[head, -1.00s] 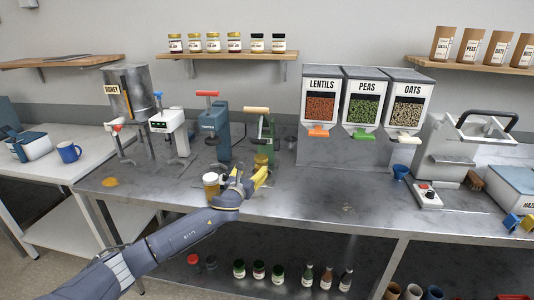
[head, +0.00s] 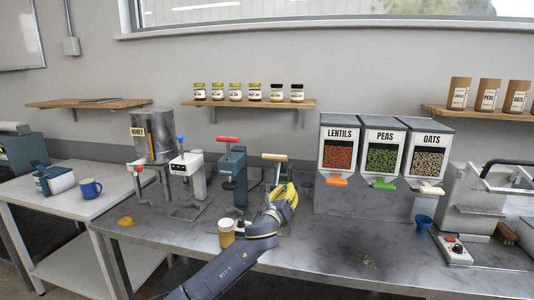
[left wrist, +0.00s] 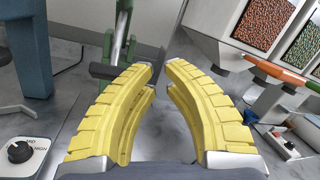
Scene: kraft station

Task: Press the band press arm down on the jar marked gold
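The green press (head: 268,178) with a pale wooden handle (head: 274,157) stands near the back of the steel bench, partly hidden behind my left gripper. Its green upright also shows in the left wrist view (left wrist: 121,35), beyond the left finger. My left gripper (head: 288,190) has yellow fingers pointing up, in front of and just right of the press. The left wrist view shows its fingertips (left wrist: 158,68) apart with nothing between them. A gold-coloured jar (head: 226,233) stands on the bench, left of my gripper. Any jar under the press is hidden. My right gripper is out of view.
A blue press (head: 232,175) with a red handle stands left of the green one. A white machine (head: 188,172) and honey tank (head: 154,135) are farther left. Lentils, peas and oats dispensers (head: 383,150) stand to the right. The bench front right of my arm is clear.

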